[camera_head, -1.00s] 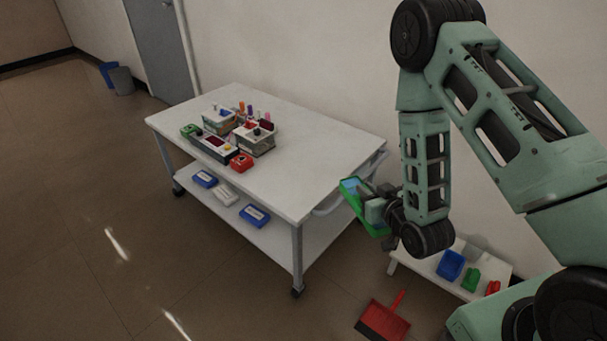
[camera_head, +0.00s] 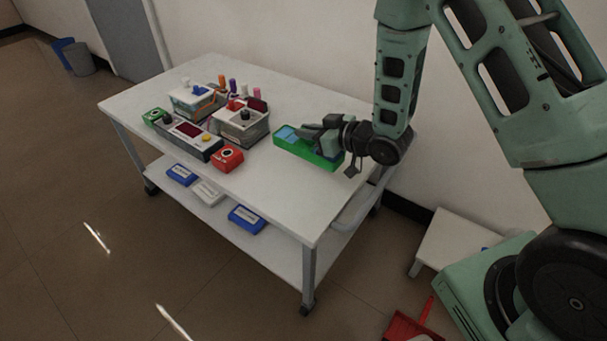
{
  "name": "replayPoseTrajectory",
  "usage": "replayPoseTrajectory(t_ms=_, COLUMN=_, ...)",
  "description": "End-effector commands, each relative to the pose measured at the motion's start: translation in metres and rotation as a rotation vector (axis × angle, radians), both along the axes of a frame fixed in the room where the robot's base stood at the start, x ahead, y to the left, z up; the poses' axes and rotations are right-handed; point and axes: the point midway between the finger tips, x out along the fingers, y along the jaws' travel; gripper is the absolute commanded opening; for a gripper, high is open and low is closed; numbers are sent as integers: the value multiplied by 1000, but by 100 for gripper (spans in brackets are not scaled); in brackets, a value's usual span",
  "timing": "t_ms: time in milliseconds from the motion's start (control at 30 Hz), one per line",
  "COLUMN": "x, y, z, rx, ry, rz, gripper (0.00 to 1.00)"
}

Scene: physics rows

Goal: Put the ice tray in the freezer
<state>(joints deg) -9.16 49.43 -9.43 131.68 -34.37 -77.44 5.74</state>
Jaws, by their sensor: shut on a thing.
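A green tray with a light blue inside (camera_head: 307,156), which looks like the ice tray, is at the right part of the white cart's top (camera_head: 285,190). My gripper (camera_head: 318,135) is shut on the tray, reaching in from the right. The tray is over or on the cart top; I cannot tell whether it touches. The gripper hides part of the tray's right half. No freezer can be made out in view.
On the cart top stand two clear bins (camera_head: 241,124) with coloured items, a grey device with a yellow button (camera_head: 190,136) and a red box (camera_head: 227,158). Blue and white boxes lie on the lower shelf (camera_head: 270,248). A red dustpan (camera_head: 408,326) and low white table (camera_head: 455,240) are at lower right.

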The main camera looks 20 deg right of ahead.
Motion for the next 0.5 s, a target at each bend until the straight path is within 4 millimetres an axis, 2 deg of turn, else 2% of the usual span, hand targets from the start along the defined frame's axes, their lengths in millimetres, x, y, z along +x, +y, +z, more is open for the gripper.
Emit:
replayPoseTrajectory(t_ms=233, x=0, y=1, z=-42, rx=-2, ry=3, rz=4, gripper=0)
replayPoseTrajectory(t_ms=500, x=0, y=1, z=-70, rx=-1, ry=2, rz=4, gripper=0)
